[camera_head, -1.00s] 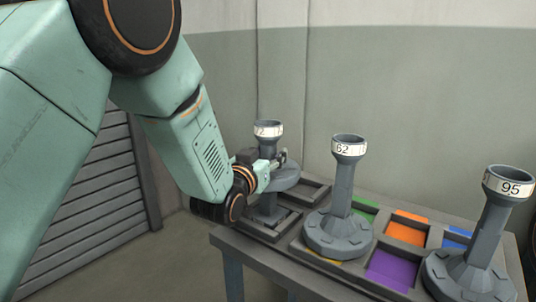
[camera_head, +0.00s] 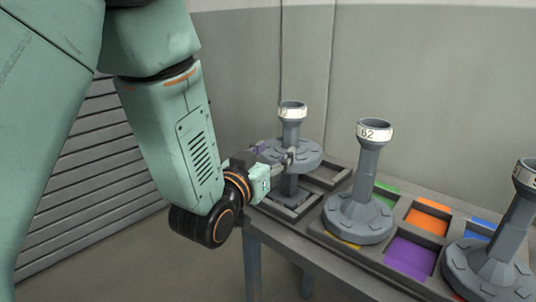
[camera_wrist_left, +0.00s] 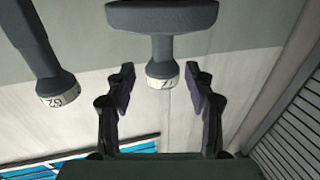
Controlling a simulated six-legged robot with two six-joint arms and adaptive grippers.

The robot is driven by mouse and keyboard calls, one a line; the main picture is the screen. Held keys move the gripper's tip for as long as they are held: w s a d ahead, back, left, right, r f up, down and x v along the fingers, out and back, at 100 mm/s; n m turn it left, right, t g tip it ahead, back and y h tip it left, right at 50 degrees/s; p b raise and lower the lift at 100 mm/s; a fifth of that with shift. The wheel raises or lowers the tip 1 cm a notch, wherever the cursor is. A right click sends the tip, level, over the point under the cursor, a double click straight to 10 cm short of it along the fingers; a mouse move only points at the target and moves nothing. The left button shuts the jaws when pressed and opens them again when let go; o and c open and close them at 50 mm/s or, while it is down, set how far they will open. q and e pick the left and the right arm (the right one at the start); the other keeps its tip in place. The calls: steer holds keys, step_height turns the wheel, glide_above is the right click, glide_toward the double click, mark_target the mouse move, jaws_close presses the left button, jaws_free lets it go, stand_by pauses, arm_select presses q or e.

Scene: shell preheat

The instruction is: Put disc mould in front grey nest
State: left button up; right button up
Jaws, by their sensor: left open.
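The disc mould (camera_head: 306,158) is grey, with a wide disc around its stem and a white-banded cup on top; its number is only partly readable. It stands upright at the tray's left end, its foot in the front grey nest (camera_head: 268,207). My left gripper (camera_head: 287,156) is open beside the stem at disc height, its fingers partly overlapping the mould in the head view. In the left wrist view the picture is upside down: the disc mould (camera_wrist_left: 160,48) shows between the two spread fingers of the left gripper (camera_wrist_left: 161,75). My right gripper is not in view.
A mould marked 62 (camera_head: 358,210) stands right of the disc mould, and another mould (camera_head: 492,262) stands at the right edge. The tray has purple (camera_head: 410,256), orange (camera_head: 428,221), green and blue nests. An empty grey nest (camera_head: 327,174) lies behind. A wall is close behind the table.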

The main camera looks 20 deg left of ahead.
arm_select(q)
steer(key=shift+s+a+f, duration=0.1)
steer(key=shift+s+a, duration=0.05)
steer(key=shift+s, duration=0.7)
steer(key=s+a+f+g+y, duration=0.1)
steer(key=s+f+g, duration=0.35)
steer(key=f, duration=0.75)
steer(key=s+a+f+g, duration=0.1)
steer(key=s+f+g, duration=0.4)
steer(key=f, duration=0.7)
steer(key=s+f+g, duration=0.4)
steer(key=s+f, duration=0.3)
steer(key=s, duration=0.6)
steer(key=s+f+n+g, duration=0.1)
steer(key=s+f+g, duration=0.3)
steer(key=s+f, duration=0.4)
steer(key=s, duration=0.5)
steer(key=shift+s+a+f+y, duration=0.2)
steer(key=shift+s+a+y, duration=0.05)
steer(key=shift+y, duration=0.05)
